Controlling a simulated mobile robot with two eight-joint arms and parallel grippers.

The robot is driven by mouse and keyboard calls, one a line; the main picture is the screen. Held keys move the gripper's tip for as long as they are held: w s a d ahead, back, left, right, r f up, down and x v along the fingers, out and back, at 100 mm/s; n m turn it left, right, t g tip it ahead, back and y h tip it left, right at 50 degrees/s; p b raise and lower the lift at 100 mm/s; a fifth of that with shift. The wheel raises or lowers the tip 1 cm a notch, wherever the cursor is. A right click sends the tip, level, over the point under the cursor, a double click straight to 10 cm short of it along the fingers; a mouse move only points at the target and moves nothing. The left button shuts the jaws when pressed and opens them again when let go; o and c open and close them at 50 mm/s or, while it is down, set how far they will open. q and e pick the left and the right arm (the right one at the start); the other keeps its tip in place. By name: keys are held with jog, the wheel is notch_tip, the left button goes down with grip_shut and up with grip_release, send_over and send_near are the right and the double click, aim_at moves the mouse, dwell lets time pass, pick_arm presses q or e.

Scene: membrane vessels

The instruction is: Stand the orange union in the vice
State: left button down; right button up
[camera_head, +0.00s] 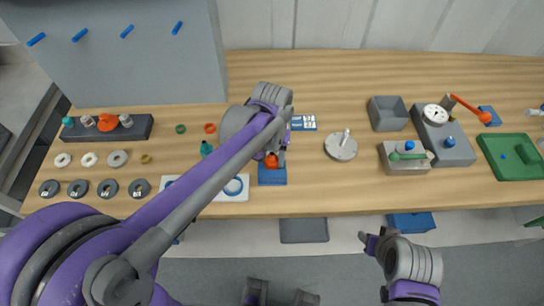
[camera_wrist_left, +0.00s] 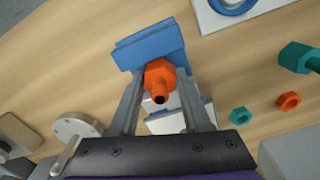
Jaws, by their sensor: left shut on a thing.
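The orange union (camera_head: 271,160) is held in my left gripper (camera_head: 276,156), right at the blue vice (camera_head: 272,178) near the front edge of the table. In the left wrist view the orange union (camera_wrist_left: 159,80) sits between the two grey fingers (camera_wrist_left: 159,88), its narrow open end facing the camera. The blue vice (camera_wrist_left: 150,46) is just beyond it. Whether the union rests in the vice or is held above it is unclear. My right gripper (camera_head: 373,240) is in front of the table, away from the vice; its finger gap is too small to judge.
A white panel with blue rings (camera_head: 230,190) lies left of the vice. A teal fitting (camera_head: 206,148) and small nuts are behind it. A round grey plate with an upright handle (camera_head: 341,146) stands to the right. A rack with fittings (camera_head: 105,129) stands far left.

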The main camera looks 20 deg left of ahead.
pick_arm(q)
jog(key=shift+c, duration=1.4)
grip_release()
jog(key=shift+r, duration=0.15)
notch_tip(320, 180, up, 11)
jog(key=shift+f+p, duration=0.2)
jog(key=shift+p, duration=0.25)
jog(key=shift+s, duration=0.1)
jog(key=s+a+f+t, duration=0.1)
jog(key=s+a+f, duration=0.1)
jog(key=s+f, duration=0.1)
jog(key=s+a+f+t, duration=0.2)
jog(key=s+f, duration=0.1)
jog(key=s, duration=0.3)
jog(key=s+a+f+t+p, duration=0.1)
jog(key=s+a+f+t, duration=0.1)
jog(key=s, duration=0.3)
jog(key=shift+a+f, duration=0.3)
jog(key=shift+f, duration=0.55)
